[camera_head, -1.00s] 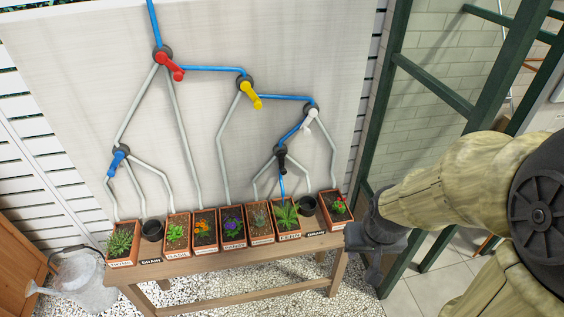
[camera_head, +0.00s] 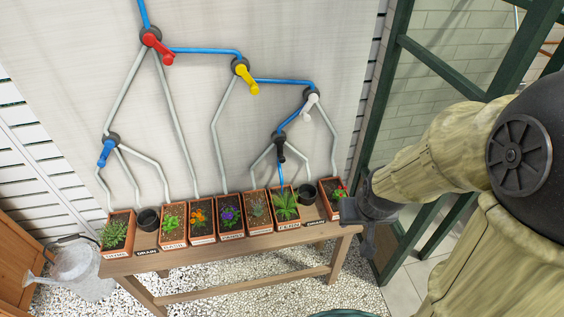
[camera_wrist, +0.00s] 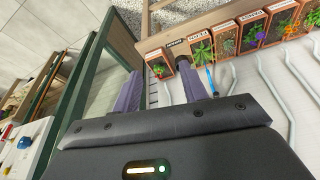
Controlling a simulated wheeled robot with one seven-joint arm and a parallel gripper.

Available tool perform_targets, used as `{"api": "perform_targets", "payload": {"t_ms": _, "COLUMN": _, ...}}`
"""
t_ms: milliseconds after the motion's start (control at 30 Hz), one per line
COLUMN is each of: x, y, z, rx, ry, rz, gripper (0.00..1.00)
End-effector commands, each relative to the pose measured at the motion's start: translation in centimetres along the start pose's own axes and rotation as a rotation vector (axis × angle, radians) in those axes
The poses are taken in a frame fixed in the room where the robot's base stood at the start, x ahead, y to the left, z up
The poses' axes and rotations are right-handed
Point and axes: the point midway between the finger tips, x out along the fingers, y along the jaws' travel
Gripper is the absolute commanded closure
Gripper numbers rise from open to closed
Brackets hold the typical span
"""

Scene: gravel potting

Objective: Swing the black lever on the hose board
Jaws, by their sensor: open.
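The black lever (camera_head: 281,151) sits low on the right side of the pale hose board (camera_head: 300,30), on a dark round hub. It points downward, and a blue hose section below it runs to the fern pot (camera_head: 284,205). My gripper (camera_head: 369,245) is to the right of the lever in the head view, near the bench's right end, apart from the lever. In the wrist view my gripper (camera_wrist: 162,90) shows two spread fingers with nothing held between them. The black lever cannot be made out in the wrist view.
Red (camera_head: 158,46), yellow (camera_head: 248,80), white (camera_head: 313,104) and blue (camera_head: 107,152) levers share the board. Planted pots stand on a wooden bench (camera_head: 235,251) below. A green frame (camera_head: 440,68) stands at right. A watering can (camera_head: 82,272) is on the gravel at left.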

Motion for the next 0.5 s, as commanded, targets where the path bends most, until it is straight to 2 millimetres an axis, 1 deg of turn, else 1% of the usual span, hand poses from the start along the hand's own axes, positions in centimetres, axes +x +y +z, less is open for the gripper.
{"api": "perform_targets", "payload": {"t_ms": 33, "x": 2.3, "y": -0.5, "z": -0.6, "rx": -0.028, "ry": 0.035, "rz": -0.007, "gripper": 0.57}}
{"api": "perform_targets", "payload": {"t_ms": 167, "x": 6.6, "y": -2.2, "z": -3.2, "rx": -0.113, "ry": 0.169, "rz": -0.035, "gripper": 0.57}}
{"api": "perform_targets", "payload": {"t_ms": 200, "x": 7.9, "y": -2.9, "z": -4.0, "rx": -0.137, "ry": 0.214, "rz": -0.046, "gripper": 0.57}}
{"api": "perform_targets", "payload": {"t_ms": 400, "x": 13.3, "y": -6.5, "z": -7.5, "rx": -0.234, "ry": 0.445, "rz": -0.107, "gripper": 0.57}}
{"api": "perform_targets", "payload": {"t_ms": 500, "x": 15.4, "y": -8.4, "z": -8.9, "rx": -0.262, "ry": 0.565, "rz": -0.139, "gripper": 0.57}}
